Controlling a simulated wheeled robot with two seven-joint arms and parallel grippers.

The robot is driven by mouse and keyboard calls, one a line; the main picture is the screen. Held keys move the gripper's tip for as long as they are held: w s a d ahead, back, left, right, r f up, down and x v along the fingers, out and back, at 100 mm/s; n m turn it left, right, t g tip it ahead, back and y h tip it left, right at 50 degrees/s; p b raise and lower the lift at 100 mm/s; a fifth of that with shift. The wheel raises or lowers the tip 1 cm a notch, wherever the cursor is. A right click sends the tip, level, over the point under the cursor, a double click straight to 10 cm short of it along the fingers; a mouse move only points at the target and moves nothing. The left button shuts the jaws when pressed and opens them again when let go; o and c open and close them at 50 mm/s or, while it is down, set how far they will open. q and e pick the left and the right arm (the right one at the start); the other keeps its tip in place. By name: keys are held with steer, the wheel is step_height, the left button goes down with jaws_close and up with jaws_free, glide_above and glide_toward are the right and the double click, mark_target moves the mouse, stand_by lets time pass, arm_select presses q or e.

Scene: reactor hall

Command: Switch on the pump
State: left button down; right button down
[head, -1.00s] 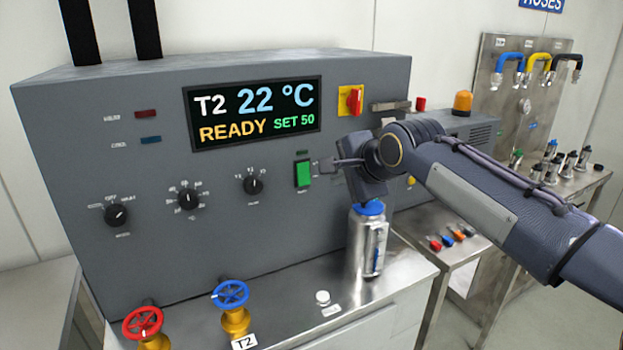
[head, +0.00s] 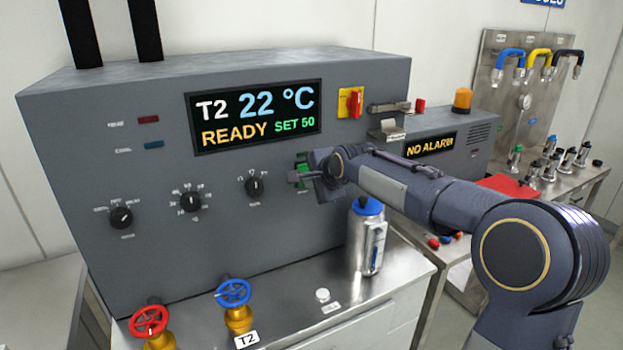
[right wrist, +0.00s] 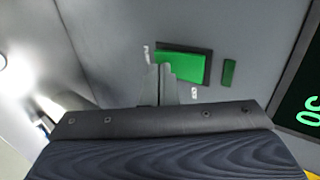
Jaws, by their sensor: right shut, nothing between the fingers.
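The closed fingers of my right gripper (right wrist: 159,72) overlap one end of the switch there. I cannot tell whether they touch it. The gripper holds nothing. My left gripper is out of view.
The display (head: 254,115) reads T2 22 °C, READY, SET 50. A red switch on a yellow plate (head: 351,102) is up right. A blue-topped metal canister (head: 367,243) stands on the bench below my arm. Red (head: 149,321) and blue valve wheels (head: 233,292) are at front left.

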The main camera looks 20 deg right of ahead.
steer(key=shift+w+b, duration=0.15)
steer(key=shift+b, duration=0.55)
steer(key=shift+r+p, duration=0.65)
steer(key=shift+r, duration=0.15)
